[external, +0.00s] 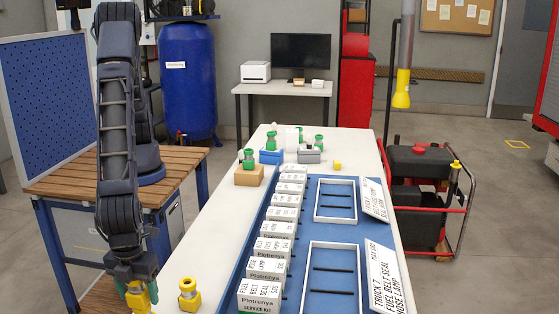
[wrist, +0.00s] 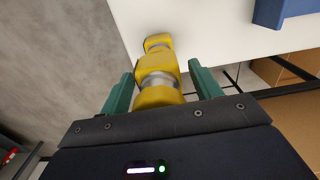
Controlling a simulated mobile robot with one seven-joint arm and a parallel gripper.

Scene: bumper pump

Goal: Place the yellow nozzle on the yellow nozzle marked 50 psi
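My gripper (external: 138,285) is at the lower left, beside the white table's left edge. Its green fingers are around a yellow nozzle (external: 138,299) with a silver middle band. In the wrist view the held nozzle (wrist: 158,72) sits between the fingers, partly over the floor, so it is off the table. A second yellow nozzle (external: 189,295) with a silver band stands upright on the table, just right of my gripper. It appears beyond the held one in the wrist view (wrist: 157,43). No 50 psi marking is readable. The contact between fingers and nozzle is hard to see.
The white table (external: 222,215) has a blue tray (external: 318,238) with a row of white labelled boxes (external: 268,269). Green fittings (external: 248,159) stand at the far end. A wooden workbench (external: 80,180) is at left. The table surface near the standing nozzle is clear.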

